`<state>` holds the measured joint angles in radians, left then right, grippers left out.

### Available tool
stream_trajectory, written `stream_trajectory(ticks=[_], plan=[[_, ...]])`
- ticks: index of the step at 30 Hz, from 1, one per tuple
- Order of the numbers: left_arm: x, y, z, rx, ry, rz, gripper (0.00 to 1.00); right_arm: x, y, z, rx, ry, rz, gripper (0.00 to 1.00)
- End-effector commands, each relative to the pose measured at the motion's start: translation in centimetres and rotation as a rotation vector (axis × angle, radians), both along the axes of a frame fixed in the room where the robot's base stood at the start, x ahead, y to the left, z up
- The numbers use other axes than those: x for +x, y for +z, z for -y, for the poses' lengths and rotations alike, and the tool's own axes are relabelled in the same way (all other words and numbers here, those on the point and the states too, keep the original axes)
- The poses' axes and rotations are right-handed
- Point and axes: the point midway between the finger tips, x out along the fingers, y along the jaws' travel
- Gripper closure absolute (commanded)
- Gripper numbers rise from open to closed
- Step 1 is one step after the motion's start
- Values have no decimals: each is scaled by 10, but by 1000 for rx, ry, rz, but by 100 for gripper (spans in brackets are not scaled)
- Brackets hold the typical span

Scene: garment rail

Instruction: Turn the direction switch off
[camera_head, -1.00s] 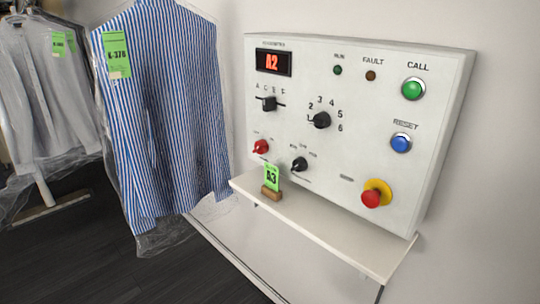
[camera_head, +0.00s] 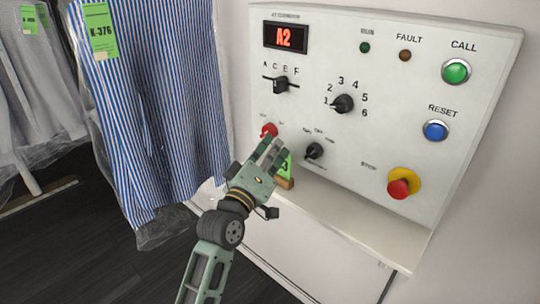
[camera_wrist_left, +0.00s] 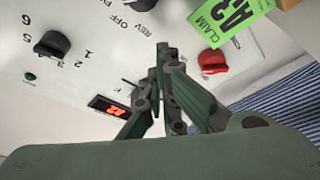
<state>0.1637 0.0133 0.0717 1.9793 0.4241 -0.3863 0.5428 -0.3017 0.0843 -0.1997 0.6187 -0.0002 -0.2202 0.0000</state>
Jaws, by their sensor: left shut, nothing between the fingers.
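The direction switch (camera_head: 314,151) is a black rotary knob low on the white control panel (camera_head: 375,135). In the head view I cannot read which way it points. In the left wrist view its REV and OFF lettering shows at the top; a dark part of the knob (camera_wrist_left: 147,4) is cut by the top edge. My left gripper (camera_head: 275,145) is in front of the panel, left of the direction switch and just beside the red knob (camera_head: 269,130). Its fingers (camera_wrist_left: 162,50) are together and empty. No contact with a knob is clear. My right gripper is not in view.
A shelf (camera_head: 350,215) juts out below the panel, with a green A3 tag (camera_head: 288,166) partly behind my gripper. A numbered selector (camera_head: 342,103), a red stop button (camera_head: 399,188) and a blue reset button (camera_head: 435,130) are nearby. A striped shirt (camera_head: 160,110) hangs left.

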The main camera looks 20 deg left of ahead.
Motion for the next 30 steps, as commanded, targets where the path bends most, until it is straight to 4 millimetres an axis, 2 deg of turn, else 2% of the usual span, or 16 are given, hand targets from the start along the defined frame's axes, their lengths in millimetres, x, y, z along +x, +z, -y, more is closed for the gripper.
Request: stream_trajectory(ticks=[3,7,9,15,30], plan=[[27,9,2,1,0,1,100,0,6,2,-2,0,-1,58],[52,14,4,2,0,0,100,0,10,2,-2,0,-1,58],[45,0,15,1,-1,-6,100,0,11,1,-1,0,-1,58],[39,-13,30,1,0,-1,100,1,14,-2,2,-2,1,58],[37,-16,31,-1,1,-3,100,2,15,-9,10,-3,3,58]])
